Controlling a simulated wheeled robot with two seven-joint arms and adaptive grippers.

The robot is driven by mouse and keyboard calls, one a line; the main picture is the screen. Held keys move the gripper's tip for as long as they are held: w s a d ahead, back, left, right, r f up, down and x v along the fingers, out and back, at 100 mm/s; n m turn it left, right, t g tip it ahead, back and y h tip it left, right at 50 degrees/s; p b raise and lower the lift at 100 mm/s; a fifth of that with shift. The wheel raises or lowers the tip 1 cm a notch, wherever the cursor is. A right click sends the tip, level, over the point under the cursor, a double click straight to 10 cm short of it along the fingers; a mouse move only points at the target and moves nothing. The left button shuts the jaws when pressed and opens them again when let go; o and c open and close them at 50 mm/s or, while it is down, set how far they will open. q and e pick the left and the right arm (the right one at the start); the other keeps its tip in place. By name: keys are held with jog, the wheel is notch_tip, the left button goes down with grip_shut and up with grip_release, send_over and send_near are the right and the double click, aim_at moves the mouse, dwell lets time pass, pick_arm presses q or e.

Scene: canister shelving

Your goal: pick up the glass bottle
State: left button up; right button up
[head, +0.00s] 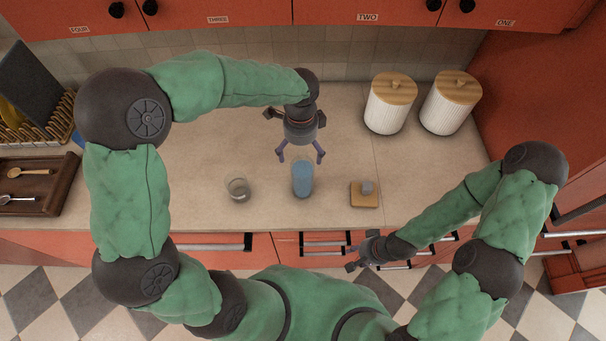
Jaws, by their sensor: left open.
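A blue, bottle-like glass vessel (302,181), seen from above, stands on the counter near its front edge; I take it as the glass bottle. My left gripper (301,157) is open and empty. Its fingers are spread just behind the bottle in the picture, pointing toward it. I cannot tell whether they touch it. My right gripper (355,259) is low in front of the counter edge, by the drawer handles, away from the bottle. Its fingers are too small to read.
A clear drinking glass (238,188) stands left of the bottle. A small wooden block with a grey piece (364,196) is to its right. Two white canisters with wooden lids (390,105) (452,103) stand at the back right. A wooden cutlery tray (60,190) is far left.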

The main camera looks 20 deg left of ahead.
aim_at(302, 162)
pick_arm(q)
jog(key=shift+f, duration=0.7)
jog(key=shift+w+f, duration=0.25)
jog(key=shift+f, duration=0.3)
notch_tip(302, 162, down, 4)
jog(key=shift+s+d, duration=0.1)
jog(key=shift+d, duration=0.05)
jog(key=shift+f, duration=0.5)
jog(key=c, duration=1.7)
jog(key=shift+r, duration=0.1)
jog(key=shift+c, duration=0.4)
jog(key=shift+r, duration=0.1)
